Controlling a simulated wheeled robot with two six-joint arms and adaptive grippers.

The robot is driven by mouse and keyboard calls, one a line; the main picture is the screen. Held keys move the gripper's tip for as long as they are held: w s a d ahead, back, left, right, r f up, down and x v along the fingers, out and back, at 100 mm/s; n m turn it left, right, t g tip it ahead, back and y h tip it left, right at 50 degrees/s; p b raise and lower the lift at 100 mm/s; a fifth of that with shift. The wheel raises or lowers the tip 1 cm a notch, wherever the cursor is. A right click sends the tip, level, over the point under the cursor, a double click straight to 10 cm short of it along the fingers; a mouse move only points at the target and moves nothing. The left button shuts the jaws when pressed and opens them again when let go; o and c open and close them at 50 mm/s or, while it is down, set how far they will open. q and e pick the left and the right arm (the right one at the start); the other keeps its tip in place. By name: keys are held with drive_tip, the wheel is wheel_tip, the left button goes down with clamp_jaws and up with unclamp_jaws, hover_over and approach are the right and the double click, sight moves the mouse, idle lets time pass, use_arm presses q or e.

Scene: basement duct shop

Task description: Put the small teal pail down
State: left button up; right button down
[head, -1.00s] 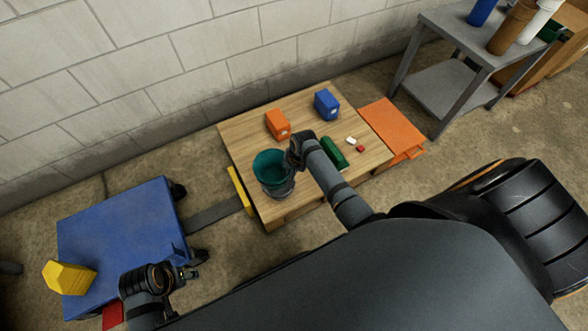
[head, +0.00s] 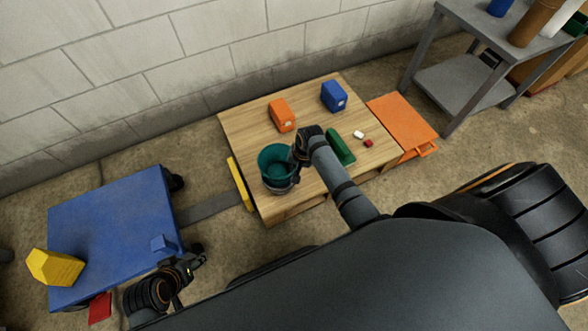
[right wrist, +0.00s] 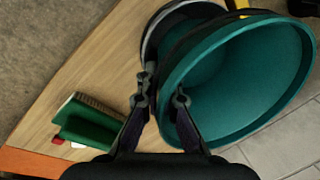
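The small teal pail (head: 277,160) is over the front left part of the wooden pallet-like platform (head: 240,130), mouth up in the head view. A dark grey ring-like thing (head: 281,187) shows just below it. I cannot tell whether the pail touches it or the boards. My right gripper (head: 300,158) is at the pail's right rim. In the right wrist view its fingers (right wrist: 161,98) straddle the rim of the pail (right wrist: 235,80), one inside and one outside, and look shut on it. My left gripper (head: 192,264) is beside the blue cart (head: 110,225); its finger opening is unclear.
An orange box (head: 282,115), a blue box (head: 333,96), a green block (head: 340,147) and small white and red pieces share the platform. An orange panel (head: 403,125) adjoins its right end. A yellow block (head: 54,267) and small blue block (head: 163,244) are on the cart.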

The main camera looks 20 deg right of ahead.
drive_tip(key=shift+f, duration=0.5)
drive_tip(key=c, duration=1.5)
unclamp_jaws()
drive_tip(key=shift+r, duration=0.1)
use_arm(q)
wheel_tip(320, 180, up, 6)
drive_tip(key=s+a+g+y+p, duration=0.1)
drive_tip(key=a+g+p, duration=0.1)
drive_tip(key=p, duration=0.3)
drive_tip(key=shift+s+a+g+p, duration=0.2)
drive_tip(key=shift+s+g+p, duration=0.15)
drive_tip(key=shift+g, duration=0.35)
use_arm(e)
drive_tip(key=v, duration=1.3)
drive_tip(key=shift+w+a, duration=0.1)
drive_tip(key=shift+a, duration=0.05)
